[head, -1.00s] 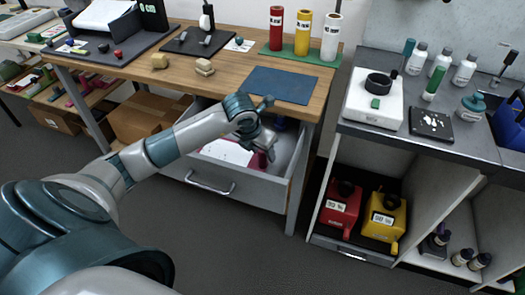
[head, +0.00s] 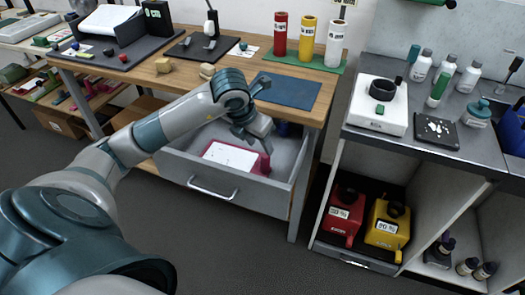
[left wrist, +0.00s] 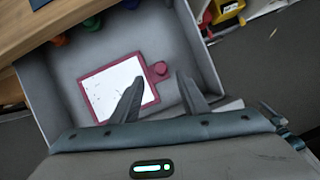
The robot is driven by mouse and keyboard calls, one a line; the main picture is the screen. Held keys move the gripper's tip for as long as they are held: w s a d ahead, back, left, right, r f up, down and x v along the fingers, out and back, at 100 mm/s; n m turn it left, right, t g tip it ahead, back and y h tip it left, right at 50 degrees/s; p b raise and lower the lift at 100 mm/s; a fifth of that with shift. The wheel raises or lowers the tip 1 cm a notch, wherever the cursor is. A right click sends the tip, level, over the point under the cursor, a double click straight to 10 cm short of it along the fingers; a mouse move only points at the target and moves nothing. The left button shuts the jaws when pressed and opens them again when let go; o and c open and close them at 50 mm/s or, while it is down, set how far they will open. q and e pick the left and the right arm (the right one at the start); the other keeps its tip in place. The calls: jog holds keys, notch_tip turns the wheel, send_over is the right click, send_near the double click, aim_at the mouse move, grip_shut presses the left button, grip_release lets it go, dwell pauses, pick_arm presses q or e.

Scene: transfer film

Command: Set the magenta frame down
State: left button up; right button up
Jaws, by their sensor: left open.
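The magenta frame (head: 262,166) lies flat in the open grey drawer (head: 225,200), with a white panel in it. My left gripper (head: 256,142) is open and empty, above the frame's knob end. In the left wrist view its two fingers (left wrist: 160,98) are spread, one over the white panel and one right of the knob. My right gripper is out of view.
Coloured items, one of them green (left wrist: 92,22), stand along the drawer's far side. The wooden bench (head: 170,88) overhangs the drawer's back, with a blue mat (head: 288,90) on top. A shelf unit with red (head: 342,215) and yellow (head: 388,225) containers stands right.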

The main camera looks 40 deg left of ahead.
pick_arm(q)
jog(key=v, duration=0.3)
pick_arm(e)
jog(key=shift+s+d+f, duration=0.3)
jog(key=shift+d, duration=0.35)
pick_arm(q)
jog(key=shift+s+f, duration=0.1)
